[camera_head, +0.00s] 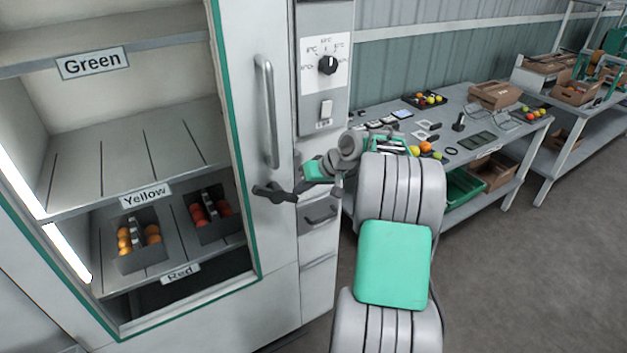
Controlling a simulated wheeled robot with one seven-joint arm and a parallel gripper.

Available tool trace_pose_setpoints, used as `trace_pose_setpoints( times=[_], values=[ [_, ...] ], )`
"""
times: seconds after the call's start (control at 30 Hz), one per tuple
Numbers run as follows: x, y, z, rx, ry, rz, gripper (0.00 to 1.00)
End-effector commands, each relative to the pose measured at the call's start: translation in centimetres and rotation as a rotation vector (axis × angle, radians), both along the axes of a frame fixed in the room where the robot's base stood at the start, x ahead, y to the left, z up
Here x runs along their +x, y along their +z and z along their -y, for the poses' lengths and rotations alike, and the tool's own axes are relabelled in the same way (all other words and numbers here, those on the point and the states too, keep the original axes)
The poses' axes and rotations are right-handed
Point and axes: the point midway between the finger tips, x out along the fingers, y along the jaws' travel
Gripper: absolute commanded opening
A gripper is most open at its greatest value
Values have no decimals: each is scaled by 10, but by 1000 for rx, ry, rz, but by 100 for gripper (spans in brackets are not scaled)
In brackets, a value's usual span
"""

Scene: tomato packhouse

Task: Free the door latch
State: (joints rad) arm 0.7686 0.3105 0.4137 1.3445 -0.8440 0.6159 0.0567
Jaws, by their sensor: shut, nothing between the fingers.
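A tall white cabinet door (244,40) with a green edge stands at the left. A long grey upright bar handle (266,110) is fixed to it. Below the bar is a dark latch lever (270,191), lying roughly level and pointing left. My gripper (301,188) is shut and empty at the lever's right end. It is small in the picture, and I cannot tell whether it touches the lever. My arm comes up from the bottom right and bends left toward the door. I cannot tell whether the latch is engaged.
Labelled shelves (130,150) inside the cabinet hold dark trays of orange and red tomatoes. A control panel with a black dial (327,65) is right of the door. A cluttered grey table (470,105) stands behind my arm. The floor (530,270) at the lower right is clear.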

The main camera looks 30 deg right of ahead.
Motion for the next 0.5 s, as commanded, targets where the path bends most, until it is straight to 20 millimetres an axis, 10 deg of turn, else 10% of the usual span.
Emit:
trace_pose_setpoints(
  times=[0.5],
  values=[
    [-1,-22,0,-1,-6,0,0]
  ],
)
